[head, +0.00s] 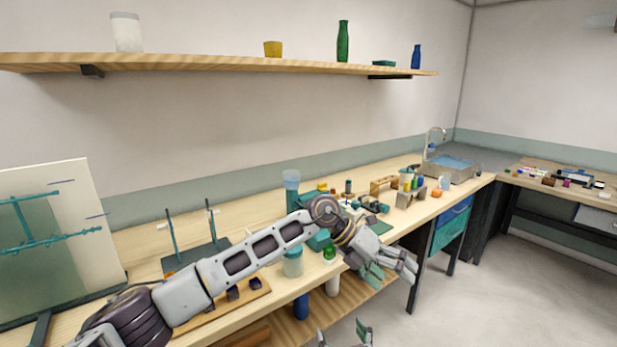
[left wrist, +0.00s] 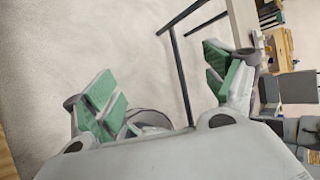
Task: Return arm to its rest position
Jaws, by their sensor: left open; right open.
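My left arm reaches in from the lower left of the head view, across the front of the wooden workbench (head: 140,240). My left gripper (head: 391,275) is past the bench's front edge, above the floor, with its green-padded fingers spread and nothing between them. In the left wrist view, the same gripper (left wrist: 163,88) is open and empty over the grey floor. My right gripper (head: 342,335) shows only by its fingertips at the bottom edge of the head view, open and empty. The rest of the right arm is out of view.
Two rod stands (head: 205,243) and a wooden block with dark pieces (head: 238,295) stand near my left arm. A teal-lidded jar (head: 293,263) is close beside the forearm. A sink (head: 455,168) is at the far end. The floor (head: 500,290) at right is clear.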

